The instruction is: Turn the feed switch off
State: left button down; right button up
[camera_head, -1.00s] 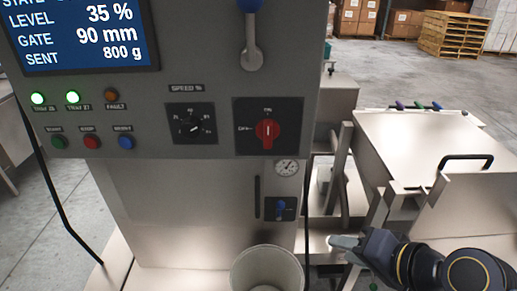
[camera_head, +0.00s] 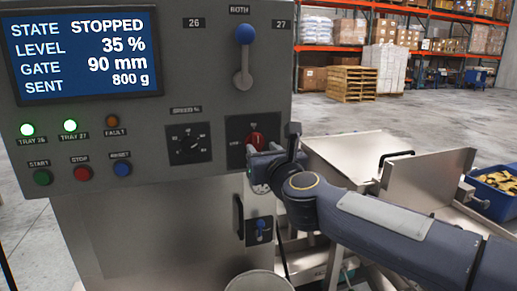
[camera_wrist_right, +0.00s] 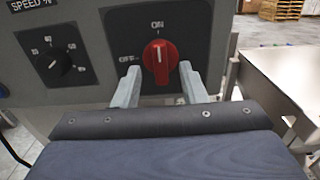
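The feed switch is a red rotary knob (camera_head: 257,140) on a dark plate at the lower right of the grey control panel. In the right wrist view the knob (camera_wrist_right: 160,57) has its white mark pointing up at ON; OFF is printed at its left. My right gripper (camera_head: 254,156) is at the switch and partly covers it in the head view. In the right wrist view its two fingers (camera_wrist_right: 158,80) are apart, one low on each side of the knob, with a gap to it. I cannot tell whether the fingers touch the plate. My left gripper is out of view.
The SPEED dial (camera_head: 190,144) sits just left of the switch. The screen (camera_head: 85,55) reads STOPPED. A steel tray (camera_head: 355,152) lies to the right.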

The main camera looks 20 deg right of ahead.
aim_at(258, 144)
jog(key=shift+w, duration=1.5)
grip_shut()
